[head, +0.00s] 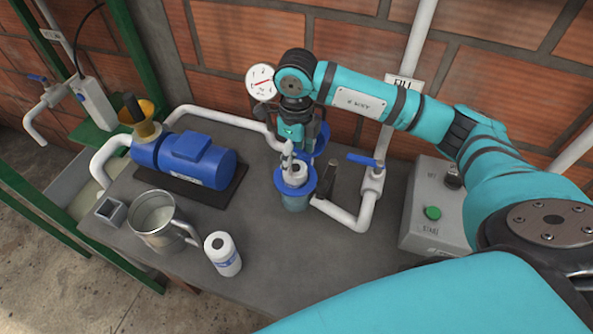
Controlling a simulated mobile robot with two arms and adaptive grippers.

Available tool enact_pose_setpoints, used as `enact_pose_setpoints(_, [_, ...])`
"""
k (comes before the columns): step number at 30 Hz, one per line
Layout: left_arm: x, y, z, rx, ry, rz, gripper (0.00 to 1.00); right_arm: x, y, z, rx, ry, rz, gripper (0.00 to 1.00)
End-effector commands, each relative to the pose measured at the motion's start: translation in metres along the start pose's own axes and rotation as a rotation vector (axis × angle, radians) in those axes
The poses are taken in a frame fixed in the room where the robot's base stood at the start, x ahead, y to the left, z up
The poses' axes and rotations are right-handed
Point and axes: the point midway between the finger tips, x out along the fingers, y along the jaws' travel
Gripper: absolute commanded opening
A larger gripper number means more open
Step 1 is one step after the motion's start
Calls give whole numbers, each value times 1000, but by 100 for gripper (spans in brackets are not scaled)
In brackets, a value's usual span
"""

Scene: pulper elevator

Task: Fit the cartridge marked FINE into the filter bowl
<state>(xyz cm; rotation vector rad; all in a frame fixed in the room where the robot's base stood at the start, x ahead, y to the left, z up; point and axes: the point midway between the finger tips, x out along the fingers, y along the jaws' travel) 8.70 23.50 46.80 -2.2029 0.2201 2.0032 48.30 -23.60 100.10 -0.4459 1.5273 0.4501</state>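The filter bowl (296,203) has a blue rim and a see-through blue-green body, and stands upright at the middle of the bench. A white cartridge (298,173) stands in its mouth, its top above the rim. I see no readable mark on it. My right gripper (289,158) points down from above, with a grey fingertip at the cartridge's top. Its other finger is not clear, so I cannot tell whether it grips. A second white cartridge (223,254) with a blue label and a dark top hole stands at the bench's front; its label is too small to read. My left gripper is out of view.
A metal jug (157,222) and a small square grey cup (110,211) stand at the front left. A blue pump (186,160) lies behind them. A white pipe with a blue-handled valve (366,161) and a grey START box (436,205) stand right of the bowl.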

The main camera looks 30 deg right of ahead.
Motion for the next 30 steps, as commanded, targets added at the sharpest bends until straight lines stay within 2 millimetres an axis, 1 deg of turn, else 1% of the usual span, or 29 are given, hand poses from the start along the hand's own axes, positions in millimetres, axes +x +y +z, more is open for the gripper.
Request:
enact_pose_setpoints(1, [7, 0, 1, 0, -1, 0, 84, -10, -1, 1, -2, -6, -4, 66])
enact_pose_setpoints(3, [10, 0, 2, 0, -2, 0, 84, -24, -1, 1, -1, -6, -4, 66])
enact_pose_setpoints(6, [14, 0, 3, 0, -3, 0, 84, -40, -1, 1, 0, -5, -3, 66])
enact_pose_setpoints(10, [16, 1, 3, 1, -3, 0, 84, -53, -1, 0, 0, -3, -3, 66])
enact_pose_setpoints(15, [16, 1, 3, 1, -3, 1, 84, -59, 0, 0, 0, -2, -2, 66])
enact_pose_setpoints(30, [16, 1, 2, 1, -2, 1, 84, -58, 0, 0, 0, -3, -2, 66])
